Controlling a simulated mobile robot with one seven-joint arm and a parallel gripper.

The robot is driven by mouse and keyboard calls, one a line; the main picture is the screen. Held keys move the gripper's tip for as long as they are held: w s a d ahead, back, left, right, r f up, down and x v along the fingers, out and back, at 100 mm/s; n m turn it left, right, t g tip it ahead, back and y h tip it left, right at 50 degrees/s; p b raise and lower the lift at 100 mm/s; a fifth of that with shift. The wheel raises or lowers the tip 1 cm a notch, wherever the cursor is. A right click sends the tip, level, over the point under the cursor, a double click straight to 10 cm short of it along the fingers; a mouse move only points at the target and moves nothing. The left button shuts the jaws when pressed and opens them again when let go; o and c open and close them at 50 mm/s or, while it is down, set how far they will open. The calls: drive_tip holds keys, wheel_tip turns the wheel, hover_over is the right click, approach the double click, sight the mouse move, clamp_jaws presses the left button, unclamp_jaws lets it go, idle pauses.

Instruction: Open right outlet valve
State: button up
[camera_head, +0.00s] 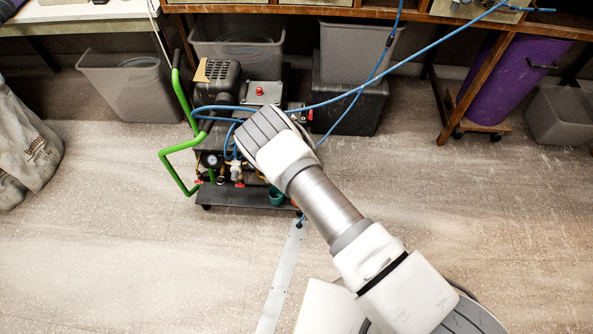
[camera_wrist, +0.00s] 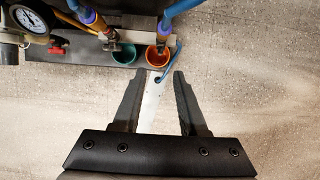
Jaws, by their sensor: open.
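The right outlet (camera_wrist: 164,28) shows in the wrist view as a fitting with a purple collar on a blue hose, above an orange cup (camera_wrist: 152,59). Its valve handle is hard to make out. A similar left outlet (camera_wrist: 93,20) ends in a metal tap near a green cup (camera_wrist: 124,59). My gripper (camera_wrist: 157,76) is open and empty, its fingertips just short of the orange cup and apart from it. In the head view the wheeled pump cart (camera_head: 245,196) stands left of centre, and my arm hides the right outlet.
A pressure gauge (camera_wrist: 29,18) and a red handle (camera_wrist: 58,45) sit left in the wrist view. A green cart handle (camera_head: 184,143) rises at the cart's left. Blue hoses (camera_head: 350,92) cross above. Grey bins (camera_head: 135,85) stand behind. The floor before the cart is mostly clear.

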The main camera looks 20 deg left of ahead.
drive_tip(key=p+v, duration=0.1)
drive_tip(key=v, duration=0.5)
drive_tip(key=shift+r, duration=0.1)
idle(0.3)
